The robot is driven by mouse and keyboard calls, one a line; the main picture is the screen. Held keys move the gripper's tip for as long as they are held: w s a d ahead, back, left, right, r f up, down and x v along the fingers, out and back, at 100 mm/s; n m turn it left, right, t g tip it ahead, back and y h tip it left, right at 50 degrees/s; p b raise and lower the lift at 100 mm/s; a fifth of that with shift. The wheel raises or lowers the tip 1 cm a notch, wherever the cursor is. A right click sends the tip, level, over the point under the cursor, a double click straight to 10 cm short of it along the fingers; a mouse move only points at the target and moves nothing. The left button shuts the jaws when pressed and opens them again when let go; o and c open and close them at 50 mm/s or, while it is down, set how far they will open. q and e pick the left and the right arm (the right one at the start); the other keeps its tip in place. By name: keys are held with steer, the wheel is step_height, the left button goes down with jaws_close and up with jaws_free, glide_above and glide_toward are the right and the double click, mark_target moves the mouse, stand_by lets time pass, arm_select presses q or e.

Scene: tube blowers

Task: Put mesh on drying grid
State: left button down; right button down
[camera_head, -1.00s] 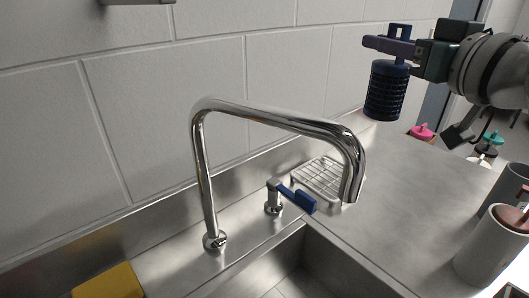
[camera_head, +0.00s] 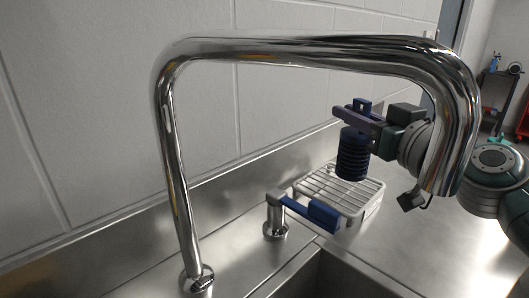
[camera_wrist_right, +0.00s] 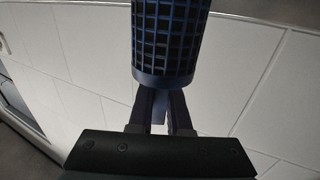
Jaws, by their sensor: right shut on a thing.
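The mesh (camera_head: 353,155) is a dark blue ribbed cylinder with a handle on top. My right gripper (camera_head: 362,118) is shut on its handle, and the mesh hangs upright below the fingers. In the right wrist view the mesh (camera_wrist_right: 168,40) shows its square lattice wall in front of the fingers (camera_wrist_right: 160,105). The drying grid (camera_head: 340,190) is a metal wire rack on a pale tray on the counter behind the tap. The mesh appears over the grid's back part; I cannot tell whether it touches. My left gripper is not in view.
A large chrome tap (camera_head: 300,48) arches across the front, with its spout partly in front of my right arm. A blue tap lever (camera_head: 310,210) stands close to the grid. The sink (camera_head: 345,278) lies in front, and the white wall (camera_head: 285,100) is behind.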

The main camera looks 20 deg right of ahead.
mark_target(347, 141)
steer(key=shift+f+b, duration=1.65)
steer(key=shift+f, duration=0.7)
steer(key=shift+f, duration=0.15)
steer(key=c, duration=0.9)
jaws_free()
steer(key=shift+o, duration=0.2)
